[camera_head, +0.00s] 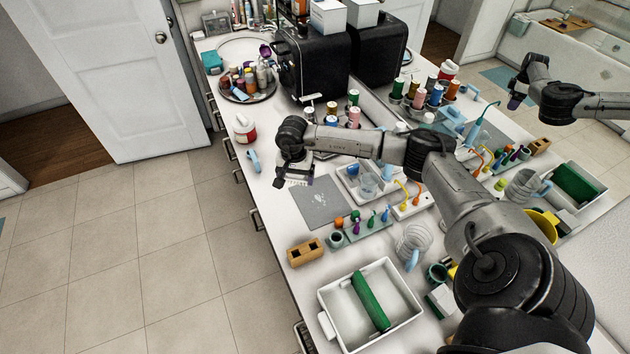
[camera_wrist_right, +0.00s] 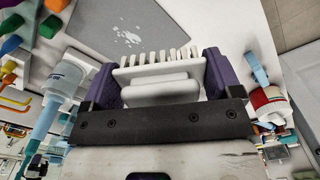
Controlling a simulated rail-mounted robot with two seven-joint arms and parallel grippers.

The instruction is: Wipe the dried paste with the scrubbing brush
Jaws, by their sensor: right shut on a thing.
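My right gripper (camera_head: 293,180) is shut on the white scrubbing brush (camera_wrist_right: 158,78), its purple fingers on either side of it. In the right wrist view, the white bristles point toward the grey mat (camera_wrist_right: 100,22). The dried paste (camera_wrist_right: 128,37) is a patch of white flecks on that mat, just beyond the bristles. In the head view, the paste (camera_head: 320,196) lies to the right of and below the gripper, which is over the mat's left end. Whether the bristles touch the mat is unclear. My left gripper is not in view.
A red-and-white bottle (camera_head: 244,128) stands on the counter's left side. A wooden block (camera_head: 305,251), a rack of coloured pegs (camera_head: 357,228) and a white tray with a green roller (camera_head: 369,301) lie nearer. The right side appears to be a mirror reflecting the counter and my arm.

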